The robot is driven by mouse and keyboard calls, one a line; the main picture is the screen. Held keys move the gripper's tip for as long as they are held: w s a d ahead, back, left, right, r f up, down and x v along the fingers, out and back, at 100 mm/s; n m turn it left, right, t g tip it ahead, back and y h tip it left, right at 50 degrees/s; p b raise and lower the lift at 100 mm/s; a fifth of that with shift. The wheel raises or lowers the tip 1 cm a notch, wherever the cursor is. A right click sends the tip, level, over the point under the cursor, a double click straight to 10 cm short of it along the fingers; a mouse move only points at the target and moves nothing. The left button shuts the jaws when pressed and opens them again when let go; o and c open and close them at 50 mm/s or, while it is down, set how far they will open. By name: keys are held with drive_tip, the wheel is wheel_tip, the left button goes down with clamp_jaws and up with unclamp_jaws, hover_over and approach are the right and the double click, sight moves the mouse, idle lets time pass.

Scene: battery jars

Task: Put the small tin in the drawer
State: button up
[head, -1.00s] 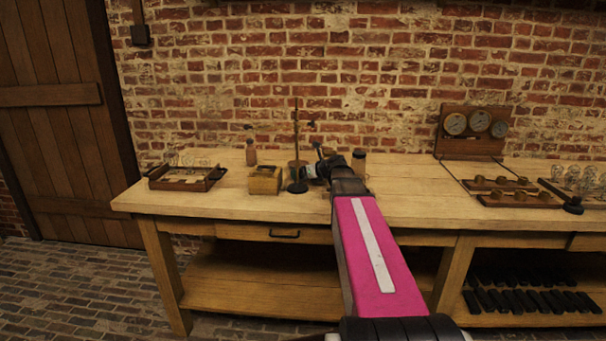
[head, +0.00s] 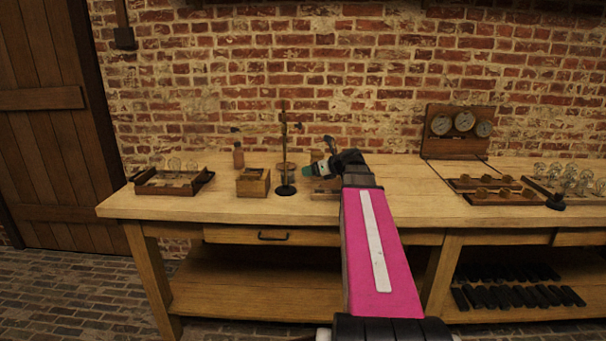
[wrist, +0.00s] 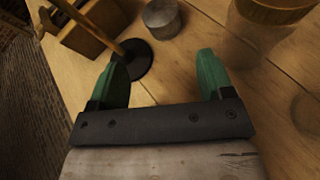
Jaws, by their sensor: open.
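The small tin (wrist: 162,15), round and grey metal with a flat lid, stands on the bench at the top of the wrist view. I cannot pick it out surely in the head view. My gripper (wrist: 162,62) has green fingers, spread apart with nothing between them; the tin lies ahead of the gap, apart from both fingertips. In the head view, my gripper (head: 308,169) is over the bench, just right of the rod stand. The drawer (head: 235,234) under the bench top looks shut, with a dark handle (head: 273,236).
The stand's round black base (wrist: 136,58) is close to the left finger. A wooden box (wrist: 85,25) lies beyond it. A large jar (wrist: 265,30) stands at upper right. A tray (head: 172,182) sits at the bench's left; wooden racks (head: 485,190) are at right.

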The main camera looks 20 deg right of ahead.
sight(289, 173)
drive_tip(key=w+a+r+n+g+h, duration=0.1)
drive_tip(key=w+a+r+g+h, duration=0.3)
drive_tip(key=w+r+g+h, duration=0.1)
drive_tip(key=x, duration=1.2)
drive_tip(key=shift+s+f, duration=0.15)
drive_tip(key=shift+s, duration=0.3)
drive_tip(key=c, duration=0.8)
drive_tip(key=shift+s, duration=0.1)
